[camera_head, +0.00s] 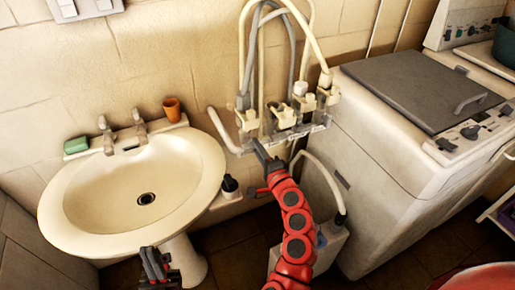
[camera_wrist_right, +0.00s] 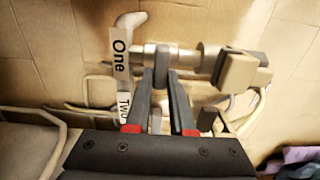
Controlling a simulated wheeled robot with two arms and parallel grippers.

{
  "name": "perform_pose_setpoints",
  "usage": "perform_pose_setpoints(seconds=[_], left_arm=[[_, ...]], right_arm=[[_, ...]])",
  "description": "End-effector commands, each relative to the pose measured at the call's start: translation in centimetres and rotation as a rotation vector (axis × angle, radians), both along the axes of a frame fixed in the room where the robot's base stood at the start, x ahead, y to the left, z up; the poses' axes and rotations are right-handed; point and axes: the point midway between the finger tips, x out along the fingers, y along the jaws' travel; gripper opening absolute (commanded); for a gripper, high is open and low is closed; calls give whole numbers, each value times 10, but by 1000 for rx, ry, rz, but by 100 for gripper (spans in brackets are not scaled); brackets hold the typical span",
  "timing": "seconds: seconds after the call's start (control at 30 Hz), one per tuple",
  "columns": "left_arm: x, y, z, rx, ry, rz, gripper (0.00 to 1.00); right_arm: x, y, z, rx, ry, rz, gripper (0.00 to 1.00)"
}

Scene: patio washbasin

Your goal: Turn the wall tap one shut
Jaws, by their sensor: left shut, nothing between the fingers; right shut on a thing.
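The wall taps (camera_head: 284,118) stand in a row on the wall right of the basin, with hoses on them. In the right wrist view a tap (camera_wrist_right: 207,55) lies beside a white label reading "One" (camera_wrist_right: 119,55); a label "Two" (camera_wrist_right: 124,106) is below it. My right gripper (camera_wrist_right: 161,75) is shut on the grey handle of tap one, between its dark fingers. In the head view the right gripper (camera_head: 268,160) reaches the left end of the tap row; its fingertips are hard to make out there. My left gripper (camera_head: 157,266) is shut and empty, in front of the basin.
The white washbasin (camera_head: 205,165) fills the left, with a green soap (camera_head: 76,145) and an orange cup (camera_head: 172,108) on its rim. A washing machine (camera_head: 375,175) stands close on the right. Hoses (camera_head: 262,40) arch above the taps.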

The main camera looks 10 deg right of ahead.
Motion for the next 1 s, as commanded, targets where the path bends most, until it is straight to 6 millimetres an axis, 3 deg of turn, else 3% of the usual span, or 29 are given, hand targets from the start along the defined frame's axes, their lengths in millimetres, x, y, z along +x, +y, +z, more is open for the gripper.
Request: perform_pose_setpoints(seconds=[0.03, 0.2, 0.63, 1.0], left_arm=[[0, 0, 0, 0, 0, 0, 0], [0, 0, 0, 0, 0, 0, 0], [0, 0, -3, 0, 0, 0, 0], [0, 0, -15, 0, 0, 0, 0]], right_arm=[[0, 0, -1, 0, 2, 0, 25], [0, 0, -1, 1, 1, 1, 51], [-10, -2, -1, 2, 1, 1, 51], [-80, -23, -4, 1, 2, -1, 51]])
